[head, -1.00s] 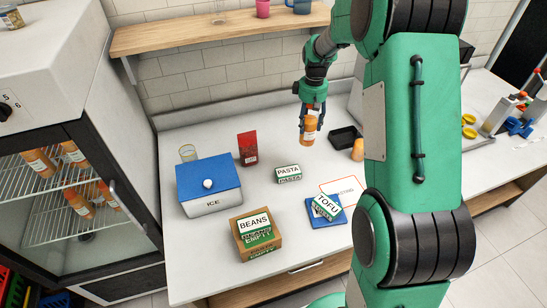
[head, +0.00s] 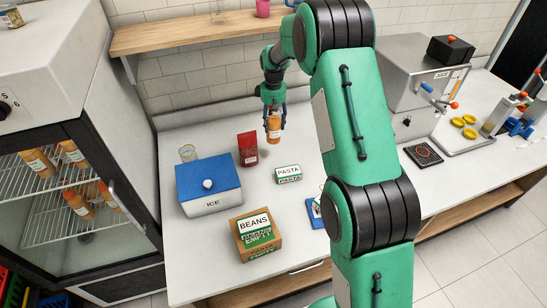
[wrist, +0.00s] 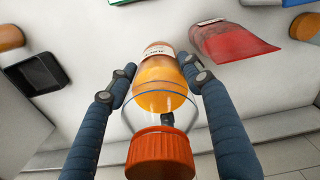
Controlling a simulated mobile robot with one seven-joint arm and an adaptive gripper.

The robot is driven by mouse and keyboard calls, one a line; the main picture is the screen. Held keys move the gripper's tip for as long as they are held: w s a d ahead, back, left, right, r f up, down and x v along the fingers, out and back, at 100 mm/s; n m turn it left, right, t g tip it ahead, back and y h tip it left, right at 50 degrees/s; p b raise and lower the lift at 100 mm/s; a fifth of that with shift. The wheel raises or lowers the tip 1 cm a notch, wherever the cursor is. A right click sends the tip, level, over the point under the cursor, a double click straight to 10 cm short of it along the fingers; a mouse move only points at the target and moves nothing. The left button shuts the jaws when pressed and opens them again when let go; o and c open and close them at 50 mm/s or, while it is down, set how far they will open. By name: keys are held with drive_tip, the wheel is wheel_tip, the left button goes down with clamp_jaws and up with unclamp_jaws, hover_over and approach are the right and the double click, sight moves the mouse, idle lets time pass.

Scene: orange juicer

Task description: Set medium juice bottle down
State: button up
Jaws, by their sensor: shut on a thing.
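The medium juice bottle (head: 273,130) is orange with a pale label and hangs upright below my gripper (head: 274,110) in the head view. It is over the back of the counter, just right of a red packet. In the wrist view the bottle (wrist: 160,85) shows its orange cap toward the camera, with my gripper's blue fingers (wrist: 158,78) shut on its two sides. I cannot tell whether the bottle's base touches the counter.
A red packet (head: 248,150) stands close to the bottle. A black tray (wrist: 38,72) is left in the wrist view. The shelf (head: 190,38) is above.

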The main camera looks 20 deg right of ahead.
sight(274, 140)
idle(0.3)
drive_tip(key=shift+f+b, duration=0.5)
drive_tip(key=shift+f, duration=2.6)
drive_tip(key=shift+f, duration=0.1)
drive_tip(key=shift+f+b, duration=0.3)
drive_tip(key=shift+f, duration=1.5)
drive_tip(key=shift+f, duration=0.1)
drive_tip(key=o, duration=1.6)
drive_tip(key=shift+f, duration=0.1)
drive_tip(key=shift+c, duration=0.2)
wheel_tip(274, 140, up, 12)
drive_tip(key=shift+r+p, duration=0.15)
drive_tip(key=shift+p, duration=0.8)
